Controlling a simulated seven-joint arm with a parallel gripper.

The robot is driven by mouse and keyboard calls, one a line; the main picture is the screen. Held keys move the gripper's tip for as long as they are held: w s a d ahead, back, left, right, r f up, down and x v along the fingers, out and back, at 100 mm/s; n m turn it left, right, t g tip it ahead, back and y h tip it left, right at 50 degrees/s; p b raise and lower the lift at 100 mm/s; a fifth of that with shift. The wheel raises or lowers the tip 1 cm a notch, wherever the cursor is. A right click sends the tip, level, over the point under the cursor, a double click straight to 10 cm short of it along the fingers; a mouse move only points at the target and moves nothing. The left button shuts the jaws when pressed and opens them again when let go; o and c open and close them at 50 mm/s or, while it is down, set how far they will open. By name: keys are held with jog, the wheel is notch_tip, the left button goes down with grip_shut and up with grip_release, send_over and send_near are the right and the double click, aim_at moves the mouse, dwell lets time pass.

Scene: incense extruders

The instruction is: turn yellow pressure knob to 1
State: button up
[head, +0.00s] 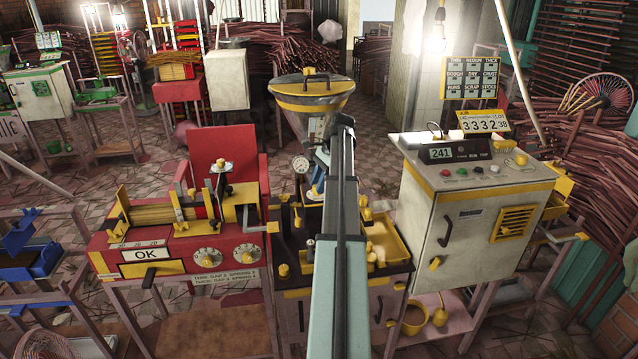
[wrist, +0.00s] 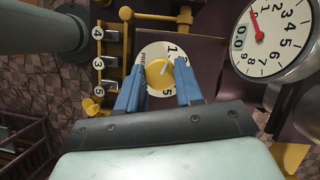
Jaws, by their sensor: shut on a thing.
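The yellow pressure knob (wrist: 156,76) sits at the centre of a round white dial (wrist: 158,49) in the wrist view. The digits 1 and 5 show on the dial; part of the scale is hidden behind the right finger. A pale mark on the knob points to the upper right, but I cannot tell its exact setting. My gripper (wrist: 159,68) has its two blue fingers shut on the knob, one on each side. In the head view my arm hides the knob and fingertips.
A round pressure gauge (wrist: 273,36) with a red needle stands close right of the dial in the wrist view. A column of numbered plates (wrist: 99,62) and yellow fittings stand left. The red machine (head: 180,245) and white cabinet (head: 470,225) flank my arm.

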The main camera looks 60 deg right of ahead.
jog(key=o, duration=1)
jog(key=shift+o, duration=0.2)
jog(key=shift+r, duration=0.1)
jog(key=v, duration=0.4)
jog(key=shift+d+r, duration=0.2)
jog(key=s+d, duration=0.6)
jog(key=d, duration=0.4)
jog(key=shift+d+r, duration=0.15)
jog(key=shift+d, duration=0.05)
jog(key=shift+a, duration=0.1)
